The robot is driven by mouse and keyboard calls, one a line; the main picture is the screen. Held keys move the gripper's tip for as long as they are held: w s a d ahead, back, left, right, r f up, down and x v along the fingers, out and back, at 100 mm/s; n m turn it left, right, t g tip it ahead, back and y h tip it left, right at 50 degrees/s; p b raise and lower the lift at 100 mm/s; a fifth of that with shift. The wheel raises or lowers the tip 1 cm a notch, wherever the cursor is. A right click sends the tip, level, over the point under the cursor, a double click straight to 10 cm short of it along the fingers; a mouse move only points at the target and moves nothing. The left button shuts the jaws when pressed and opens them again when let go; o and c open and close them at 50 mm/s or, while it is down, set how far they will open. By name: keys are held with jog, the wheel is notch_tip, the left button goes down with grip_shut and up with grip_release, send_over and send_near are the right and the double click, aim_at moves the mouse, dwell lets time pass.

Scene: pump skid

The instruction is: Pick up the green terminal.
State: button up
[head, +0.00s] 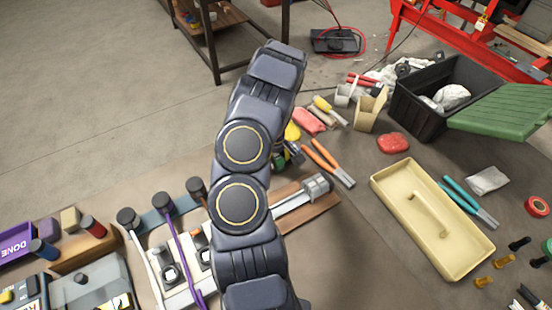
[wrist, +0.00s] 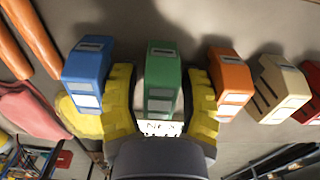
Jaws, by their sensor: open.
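The green terminal (wrist: 162,72) is a small block with a pale label window, in the middle of the wrist view. My gripper (wrist: 160,80) has yellow ridged fingers, one on each side of the green terminal. The fingers are open, and a narrow gap shows beside the terminal. A white label with dark lettering (wrist: 160,128) shows just below it, partly covered by my gripper's body. In the head view my arm hides most of this area, and the gripper cannot be made out clearly.
A blue terminal (wrist: 87,72) stands close on the left and an orange one (wrist: 230,80) close on the right. Beyond it are a cream terminal (wrist: 278,88) and a red one (wrist: 312,92). Orange-handled pliers (head: 328,162) and a cream tray (head: 430,220) lie right of my arm.

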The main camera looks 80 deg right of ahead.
jog(key=shift+c, duration=0.3)
grip_shut()
